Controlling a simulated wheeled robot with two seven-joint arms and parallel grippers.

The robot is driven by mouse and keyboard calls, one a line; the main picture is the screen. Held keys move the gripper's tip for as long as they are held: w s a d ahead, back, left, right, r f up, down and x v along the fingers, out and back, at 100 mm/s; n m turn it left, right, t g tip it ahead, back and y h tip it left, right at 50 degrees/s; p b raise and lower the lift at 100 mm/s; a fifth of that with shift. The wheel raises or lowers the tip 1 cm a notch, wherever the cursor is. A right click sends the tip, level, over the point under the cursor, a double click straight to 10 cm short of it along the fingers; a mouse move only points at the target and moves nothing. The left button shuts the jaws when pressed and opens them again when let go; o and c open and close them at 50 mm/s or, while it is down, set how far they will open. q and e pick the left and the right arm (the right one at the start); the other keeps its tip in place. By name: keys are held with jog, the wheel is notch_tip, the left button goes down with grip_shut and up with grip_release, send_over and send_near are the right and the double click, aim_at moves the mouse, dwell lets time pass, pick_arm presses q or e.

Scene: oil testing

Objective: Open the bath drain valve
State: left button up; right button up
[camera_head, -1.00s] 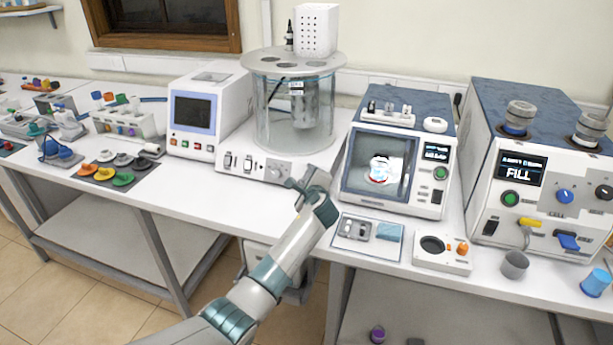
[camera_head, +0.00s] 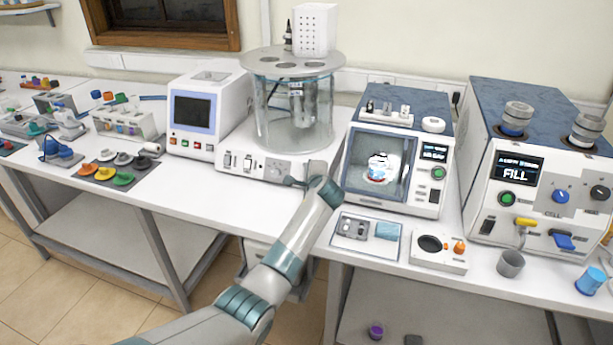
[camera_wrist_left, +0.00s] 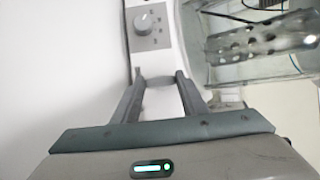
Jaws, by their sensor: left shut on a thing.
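The glass bath (camera_head: 275,128) with its round metal lid stands on a white base (camera_head: 227,163) with switches and a grey dial (camera_head: 272,168). The dial also shows in the left wrist view (camera_wrist_left: 147,20). My left gripper (camera_head: 292,182) is at the lower right front of the base, below the glass. In the left wrist view its two fingers (camera_wrist_left: 159,78) reach to the base's panel edge, with a small gap between them. It is shut on a small part there, at the drain valve's place; the valve itself is mostly hidden by the fingers. My right gripper is in neither view.
A white test unit (camera_head: 420,185) with a windowed chamber stands close to the right of my gripper. A small tray (camera_head: 345,243) lies in front of it. A boxy device (camera_head: 193,112) with a screen stands left of the bath.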

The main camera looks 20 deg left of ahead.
pick_arm(q)
jog(key=shift+f, duration=0.1)
jog(key=o, duration=1)
jog(key=shift+o, duration=0.2)
jog(key=b+v, duration=0.3)
jog(key=v, duration=1.4)
jog(key=shift+s, duration=0.2)
